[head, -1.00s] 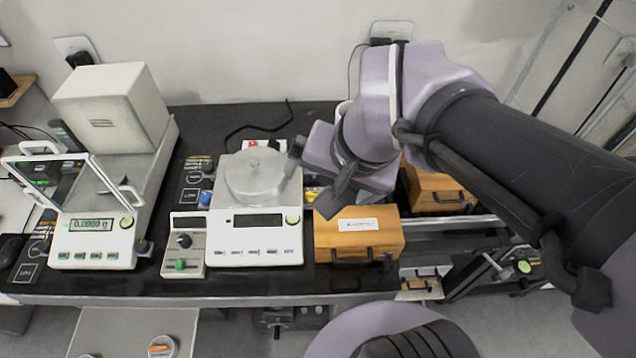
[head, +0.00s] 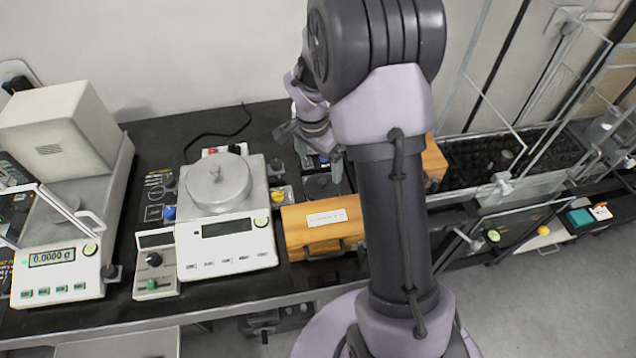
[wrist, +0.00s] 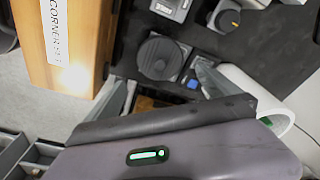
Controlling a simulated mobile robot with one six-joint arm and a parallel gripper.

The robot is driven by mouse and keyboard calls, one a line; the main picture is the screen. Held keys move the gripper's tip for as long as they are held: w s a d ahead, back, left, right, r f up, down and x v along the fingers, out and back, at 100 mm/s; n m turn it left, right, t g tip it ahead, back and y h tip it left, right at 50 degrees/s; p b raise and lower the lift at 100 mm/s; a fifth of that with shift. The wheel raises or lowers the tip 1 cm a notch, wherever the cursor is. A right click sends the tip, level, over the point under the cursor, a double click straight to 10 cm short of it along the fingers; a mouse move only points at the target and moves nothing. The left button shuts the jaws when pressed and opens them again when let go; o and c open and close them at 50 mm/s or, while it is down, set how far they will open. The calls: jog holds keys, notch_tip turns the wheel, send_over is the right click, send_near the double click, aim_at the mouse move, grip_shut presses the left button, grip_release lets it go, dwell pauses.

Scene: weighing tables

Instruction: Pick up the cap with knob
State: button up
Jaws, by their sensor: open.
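A round, pale grey cap with a small knob (head: 217,180) on top sits on the pan of the middle balance (head: 228,258) in the head view. My gripper (head: 318,142) is to the right of it, beyond the wooden box, partly hidden by my arm. In the wrist view my gripper (wrist: 166,88) is open, with its two fingers apart and nothing held. A dark round disc (wrist: 159,57) on a squarish base lies on the black table past the fingertips. The cap on the balance cannot be made out in the wrist view.
A wooden box (head: 322,222) stands right of the balance; it also shows in the wrist view (wrist: 62,60). A control box with knobs (head: 154,270) and a second balance (head: 62,272) stand left. A white round vessel (wrist: 262,98) is beside the right finger.

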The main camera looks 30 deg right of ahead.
aim_at(322, 182)
jog(key=f+b, duration=0.1)
jog(key=f, duration=0.2)
jog(key=f+b, duration=0.1)
jog(key=f, duration=0.3)
jog(key=d+f+b, duration=0.1)
jog(key=f+b, duration=0.1)
jog(key=f, duration=0.2)
jog(key=shift+w, duration=0.2)
jog(key=shift+r, duration=0.1)
jog(key=c, duration=1)
jog(key=shift+r, duration=0.15)
jog(key=shift+c, duration=0.2)
